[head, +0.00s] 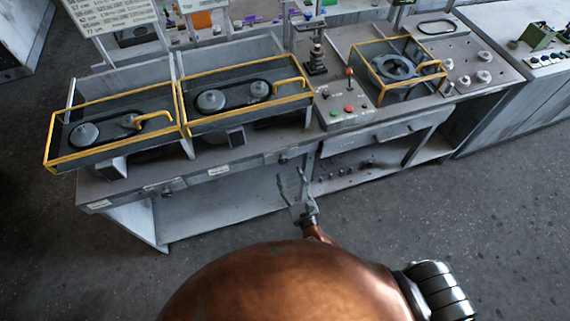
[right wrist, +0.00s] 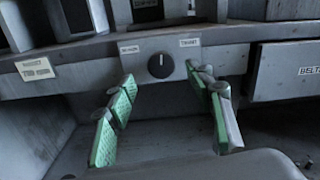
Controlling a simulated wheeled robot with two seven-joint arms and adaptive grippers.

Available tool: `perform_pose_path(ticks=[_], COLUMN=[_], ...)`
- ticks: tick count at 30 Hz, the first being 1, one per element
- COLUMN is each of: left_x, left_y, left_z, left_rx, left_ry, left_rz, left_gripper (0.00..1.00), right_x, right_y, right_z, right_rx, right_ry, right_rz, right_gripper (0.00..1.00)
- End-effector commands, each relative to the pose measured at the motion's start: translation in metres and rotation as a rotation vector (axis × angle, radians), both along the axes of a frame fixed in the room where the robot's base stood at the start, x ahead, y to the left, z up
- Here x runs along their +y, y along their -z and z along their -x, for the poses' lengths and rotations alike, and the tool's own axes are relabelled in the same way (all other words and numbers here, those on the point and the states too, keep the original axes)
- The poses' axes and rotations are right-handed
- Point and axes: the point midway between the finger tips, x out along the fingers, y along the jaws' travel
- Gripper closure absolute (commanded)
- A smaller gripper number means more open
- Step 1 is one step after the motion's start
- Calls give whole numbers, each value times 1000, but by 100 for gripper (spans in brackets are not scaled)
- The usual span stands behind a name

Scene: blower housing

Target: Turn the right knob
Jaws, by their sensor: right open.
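The right knob (right wrist: 161,65) is a round black dial on the front panel of the workbench, with a light pointer mark near its top and a small label on each side above it. In the head view the right knob (head: 283,158) is small and dark on the bench front. My right gripper (head: 291,180) is in front of and slightly below it. In the right wrist view my right gripper (right wrist: 163,88) is open and empty, its green-padded fingers spread on either side below the knob, apparently not touching it. My left gripper is not in view.
A second knob (head: 167,190) sits farther left on the bench front. Yellow-framed trays (head: 110,128) stand on the bench top. A drawer (right wrist: 286,70) is to the right of the knob, above an open lower shelf. The floor (head: 480,230) in front is clear.

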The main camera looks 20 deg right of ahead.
Motion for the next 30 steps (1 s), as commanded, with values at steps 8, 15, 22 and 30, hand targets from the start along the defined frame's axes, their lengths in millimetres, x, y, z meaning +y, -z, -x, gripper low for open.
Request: perform_pose_path(ticks=[8,15,22,30], left_x=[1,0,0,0], left_y=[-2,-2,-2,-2], left_z=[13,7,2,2], left_rx=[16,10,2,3], left_ry=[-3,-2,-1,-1], left_rz=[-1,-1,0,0], left_gripper=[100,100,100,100], right_x=[2,1,1,1], right_y=[0,1,1,1], right_z=[-44,-61,-62,-61], right_rx=[1,3,3,3], right_ry=[0,2,1,1], right_rz=[-3,-5,-5,-6], right_gripper=[52,52,52,69])
